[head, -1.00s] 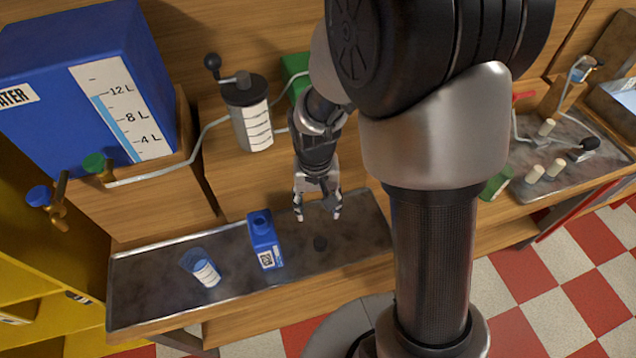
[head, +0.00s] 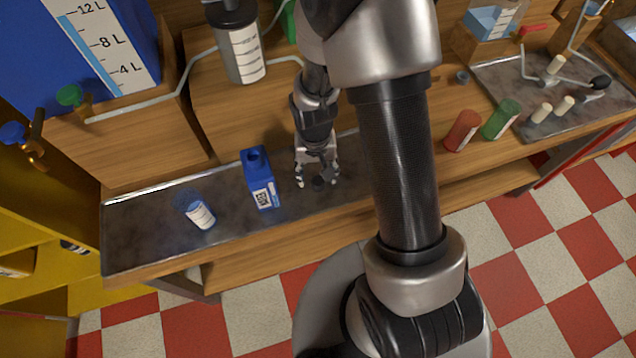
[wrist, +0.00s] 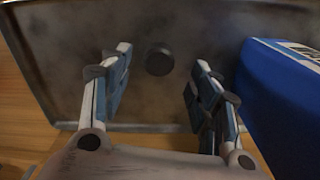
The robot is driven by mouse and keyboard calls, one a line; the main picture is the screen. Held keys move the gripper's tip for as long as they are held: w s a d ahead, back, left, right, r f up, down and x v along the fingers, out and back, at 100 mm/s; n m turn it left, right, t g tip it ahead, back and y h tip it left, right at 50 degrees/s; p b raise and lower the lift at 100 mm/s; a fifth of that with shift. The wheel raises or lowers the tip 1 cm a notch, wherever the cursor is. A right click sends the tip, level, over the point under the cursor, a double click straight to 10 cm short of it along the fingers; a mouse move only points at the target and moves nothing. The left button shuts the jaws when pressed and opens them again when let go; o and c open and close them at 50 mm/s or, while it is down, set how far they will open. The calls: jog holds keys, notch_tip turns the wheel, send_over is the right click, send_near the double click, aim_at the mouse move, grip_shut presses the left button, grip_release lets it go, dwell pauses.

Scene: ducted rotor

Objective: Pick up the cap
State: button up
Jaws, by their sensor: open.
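The cap (wrist: 159,60) is a small dark round piece on the grey metal tray (wrist: 170,22). In the wrist view it lies just beyond the fingertips, roughly midway between them. In the head view the cap (head: 319,183) shows between the fingers. My gripper (head: 318,182) is open and empty, pointing down over the tray; its two fingers also show in the wrist view (wrist: 160,80). The blue bottle (head: 259,180) stands upright to the left of my gripper in the head view, its top open. Whether the fingers touch the tray I cannot tell.
The blue bottle (wrist: 275,95) is close to the right finger in the wrist view. A red container (head: 462,130) and a green container (head: 501,119) stand right of my arm. The tray's left end is clear.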

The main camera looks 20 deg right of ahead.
aim_at(318, 180)
notch_tip(318, 180, down, 4)
jog(key=shift+d+r+b, duration=0.1)
jog(key=shift+r+b, duration=0.15)
jog(key=shift+b, duration=0.25)
jog(key=shift+r, duration=0.1)
jog(key=shift+c, duration=0.6)
jog(key=c, duration=0.7)
